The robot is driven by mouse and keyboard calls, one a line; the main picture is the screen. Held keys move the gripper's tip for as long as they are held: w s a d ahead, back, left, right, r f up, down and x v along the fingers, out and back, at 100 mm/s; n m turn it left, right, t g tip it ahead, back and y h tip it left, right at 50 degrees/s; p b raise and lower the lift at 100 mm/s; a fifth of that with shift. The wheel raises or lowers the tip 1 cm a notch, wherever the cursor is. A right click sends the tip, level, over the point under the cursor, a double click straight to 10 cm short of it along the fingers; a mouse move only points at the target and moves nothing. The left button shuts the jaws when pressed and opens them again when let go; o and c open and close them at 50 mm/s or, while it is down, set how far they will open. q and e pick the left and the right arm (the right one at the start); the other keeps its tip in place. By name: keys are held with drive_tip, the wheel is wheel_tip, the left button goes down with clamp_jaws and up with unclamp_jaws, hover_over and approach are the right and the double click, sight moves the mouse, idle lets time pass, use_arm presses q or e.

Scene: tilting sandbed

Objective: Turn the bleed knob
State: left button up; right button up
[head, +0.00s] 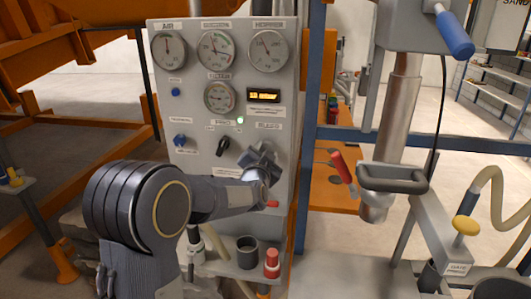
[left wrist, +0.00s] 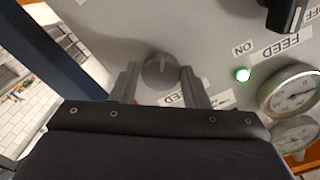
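The bleed knob (left wrist: 160,68) is a round grey knob with a dark pointer ridge, on the light grey gauge panel (head: 165,107). My left gripper (head: 263,155) is in front of the panel, just below the BLEED label (head: 268,126), and hides the knob in the head view. In the left wrist view, the left gripper (left wrist: 160,84) is open, with one finger on each side of the knob. Gaps show between the fingers and the knob; I cannot tell how deep the fingertips reach. My right gripper is in neither view.
The black feed switch (head: 223,146) sits left of my gripper, beside a lit green lamp (head: 240,120). Several gauges fill the panel's top. A blue post (head: 307,120) rises right of the panel.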

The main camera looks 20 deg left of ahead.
use_arm(q)
drive_tip(key=o, duration=0.4)
drive_tip(key=shift+c, duration=0.2)
drive_tip(key=b+v, duration=0.1)
drive_tip(key=v, duration=0.6)
drive_tip(key=shift+s, duration=0.4)
drive_tip(key=shift+d, duration=0.1)
drive_tip(key=s+d+f+n+g+h, duration=0.2)
drive_tip(key=s+d+f+g, duration=0.1)
drive_tip(key=s, duration=0.8)
drive_tip(key=s+d+f+n+g+h, duration=0.2)
drive_tip(key=s+f+g, duration=0.3)
drive_tip(key=s, duration=0.6)
drive_tip(key=s+d+f+n+g+h, duration=0.2)
drive_tip(key=s+d+f+g+h, duration=0.1)
drive_tip(key=s, duration=0.9)
wheel_tip(320, 180, down, 2)
drive_tip(key=shift+d+f+g+h, duration=0.2)
drive_tip(key=shift+d+g+h, duration=0.2)
drive_tip(key=shift+d+h, duration=0.15)
